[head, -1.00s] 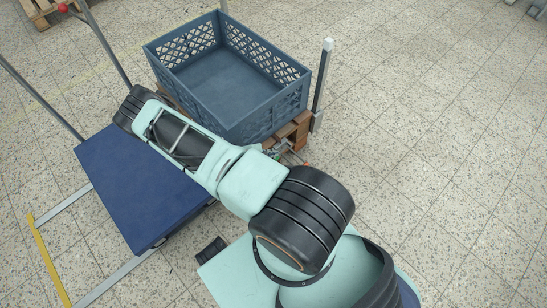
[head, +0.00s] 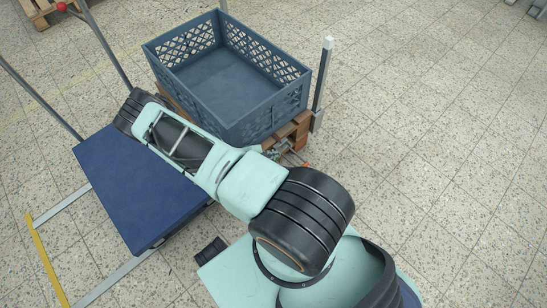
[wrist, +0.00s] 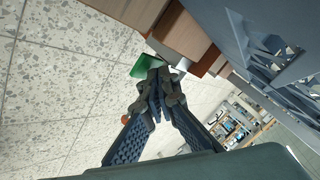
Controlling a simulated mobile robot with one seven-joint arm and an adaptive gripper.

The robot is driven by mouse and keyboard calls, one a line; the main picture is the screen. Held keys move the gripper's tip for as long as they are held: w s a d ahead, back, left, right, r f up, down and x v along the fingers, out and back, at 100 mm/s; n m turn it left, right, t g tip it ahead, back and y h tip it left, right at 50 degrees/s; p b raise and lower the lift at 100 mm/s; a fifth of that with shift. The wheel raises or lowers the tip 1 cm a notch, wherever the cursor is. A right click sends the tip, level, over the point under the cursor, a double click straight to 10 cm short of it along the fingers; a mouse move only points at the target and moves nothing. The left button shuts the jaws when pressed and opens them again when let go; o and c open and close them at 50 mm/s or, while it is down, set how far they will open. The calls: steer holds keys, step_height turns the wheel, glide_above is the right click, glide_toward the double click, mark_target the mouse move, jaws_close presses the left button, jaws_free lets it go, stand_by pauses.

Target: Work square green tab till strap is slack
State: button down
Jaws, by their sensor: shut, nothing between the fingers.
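The green tab (wrist: 146,65) shows in the wrist view, just beyond my fingertips, beside the brown wood of a pallet. My gripper (wrist: 158,80) is shut, with its tips together and nothing between them. The tips overlap the tab's lower edge in the picture; I cannot tell whether they touch it. A pale metal piece lies right of the tab, partly hidden by the fingers. I cannot make out the strap or how tight it is. In the head view my arm hides most of this spot, and the tab does not show.
A blue-grey crate (head: 213,84) stands on a wooden pallet (head: 295,130), with a grey upright post (head: 321,85) at its corner. A dark blue flat panel (head: 135,190) lies left of my arm. The tiled floor to the right is clear.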

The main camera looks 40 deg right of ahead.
steer(key=shift+f+b, duration=0.35)
steer(key=shift+f, duration=0.15)
steer(key=shift+r, duration=0.1)
stand_by(0.5)
steer(key=shift+r+p, duration=0.85)
steer(key=shift+r, duration=0.1)
steer(key=shift+r, duration=0.1)
steer(key=shift+r+p, duration=2.1)
steer(key=shift+r, duration=0.3)
